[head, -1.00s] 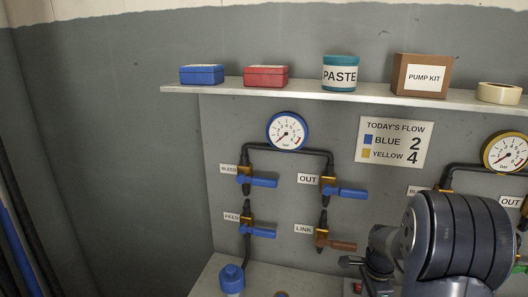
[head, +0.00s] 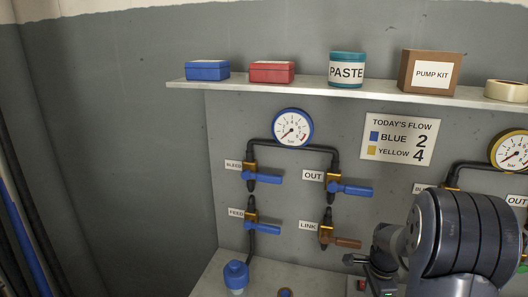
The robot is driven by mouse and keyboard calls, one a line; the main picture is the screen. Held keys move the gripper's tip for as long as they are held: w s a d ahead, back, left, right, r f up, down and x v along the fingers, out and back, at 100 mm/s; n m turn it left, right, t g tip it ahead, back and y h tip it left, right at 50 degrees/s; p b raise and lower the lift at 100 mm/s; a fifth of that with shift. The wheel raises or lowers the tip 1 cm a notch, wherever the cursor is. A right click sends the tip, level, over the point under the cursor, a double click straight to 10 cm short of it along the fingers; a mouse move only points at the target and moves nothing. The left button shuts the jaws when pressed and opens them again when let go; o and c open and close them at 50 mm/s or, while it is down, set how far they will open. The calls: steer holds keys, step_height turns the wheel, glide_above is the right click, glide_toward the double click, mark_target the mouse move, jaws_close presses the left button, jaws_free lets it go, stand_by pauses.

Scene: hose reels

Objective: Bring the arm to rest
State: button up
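My arm (head: 460,235) is at the lower right of the head view, its thick dark ribbed link in front of the wall panel. My gripper (head: 380,284) is partly in view at the bottom edge, below and right of the brown LINK valve handle (head: 347,242). Its fingertips are cut off or hidden, so I cannot see whether it is open or shut, or whether it holds anything.
A blue gauge (head: 292,128) sits above pipes with blue valve handles (head: 265,177). A shelf (head: 300,96) above holds boxes and a paste tub (head: 347,70). A blue fitting (head: 236,276) stands on the ledge.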

step_height(320, 180, up, 9)
step_height(320, 180, down, 11)
steer(key=shift+f, duration=0.1)
steer(key=n, duration=0.5)
steer(key=shift+n, duration=0.4)
steer(key=n+p, duration=0.1)
steer(key=n, duration=0.5)
steer(key=n+p, duration=0.1)
steer(key=n, duration=0.4)
steer(key=shift+n+p, duration=0.3)
steer(key=n+p, duration=0.1)
steer(key=n, duration=0.4)
steer(key=shift+n+p, duration=0.3)
steer(key=shift+n, duration=0.1)
